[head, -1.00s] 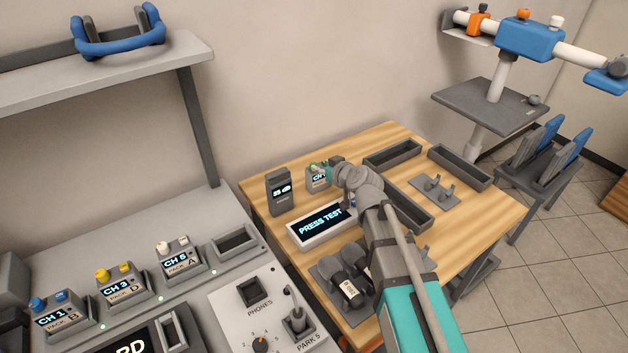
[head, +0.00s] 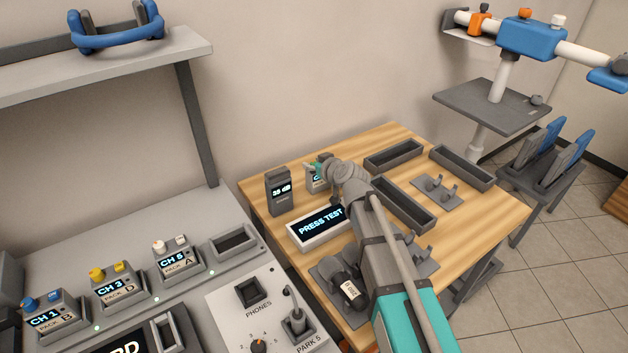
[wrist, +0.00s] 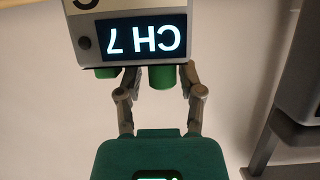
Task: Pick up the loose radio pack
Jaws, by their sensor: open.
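The loose radio pack (head: 315,184) stands on the wooden table, partly hidden behind my arm in the head view. It is a grey box with green knobs on top. In the wrist view the pack (wrist: 140,32) appears upside down at the top, its lit screen reading CH 7. In the head view my gripper (head: 322,166) is small and partly hidden by the wrist. I cannot tell whether the fingers touch the pack.
A dark handheld meter (head: 280,191) stands left of the pack. A white-framed PRESS TEST display (head: 319,228) is in front. Empty grey trays (head: 394,156) lie to the right. Packs B (head: 54,317), D (head: 121,287) and A (head: 178,262) sit in the console beside an empty slot (head: 233,243).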

